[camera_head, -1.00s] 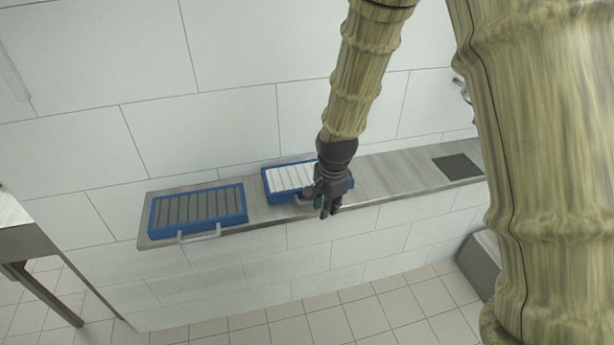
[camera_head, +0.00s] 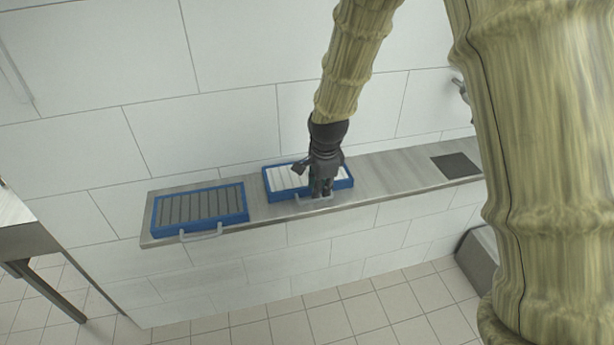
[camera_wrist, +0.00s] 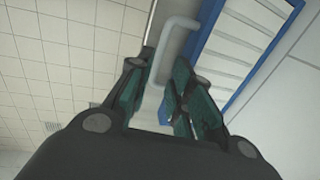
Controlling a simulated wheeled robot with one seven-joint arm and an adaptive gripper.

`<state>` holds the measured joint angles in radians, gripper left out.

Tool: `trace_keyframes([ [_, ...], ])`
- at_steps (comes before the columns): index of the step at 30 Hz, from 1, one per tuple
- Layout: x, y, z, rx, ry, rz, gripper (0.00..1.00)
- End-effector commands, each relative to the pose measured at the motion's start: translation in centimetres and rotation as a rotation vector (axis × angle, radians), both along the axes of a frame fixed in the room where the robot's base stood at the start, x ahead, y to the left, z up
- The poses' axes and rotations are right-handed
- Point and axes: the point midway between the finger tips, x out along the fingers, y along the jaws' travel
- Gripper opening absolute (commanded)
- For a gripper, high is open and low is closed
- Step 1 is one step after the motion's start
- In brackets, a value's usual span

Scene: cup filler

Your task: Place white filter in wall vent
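The white filter (camera_head: 284,179) has a blue frame and white slats and lies on the metal shelf against the wall, its handle (camera_head: 313,203) at the front edge. My gripper (camera_head: 320,194) is over the right part of this filter, near the handle. In the wrist view, the open fingers of my gripper (camera_wrist: 155,105) show with the grey handle (camera_wrist: 175,45) running in between them at the tips. The white slats (camera_wrist: 235,40) and blue frame lie beside the right finger. I see no contact with the handle. No wall vent is clearly visible.
A second blue-framed filter with grey slats (camera_head: 200,208) lies to the left on the same shelf (camera_head: 395,175). A dark square plate (camera_head: 456,165) is set at the shelf's right end. The shelf between is clear. A metal table (camera_head: 20,235) stands at far left.

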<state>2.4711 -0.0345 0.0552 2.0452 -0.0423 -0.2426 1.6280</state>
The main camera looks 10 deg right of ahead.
Motion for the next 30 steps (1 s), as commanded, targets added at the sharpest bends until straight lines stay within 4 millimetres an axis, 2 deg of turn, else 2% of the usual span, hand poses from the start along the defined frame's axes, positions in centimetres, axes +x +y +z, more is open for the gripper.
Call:
trace_keyframes([
  [8,0.1,0.2,-0.9,0.000,0.003,0.001,0.21],
  [21,0.6,0.8,-4.6,0.000,0.001,0.001,0.21],
  [30,0.8,0.8,-5.5,0.000,0.001,0.000,0.21],
])
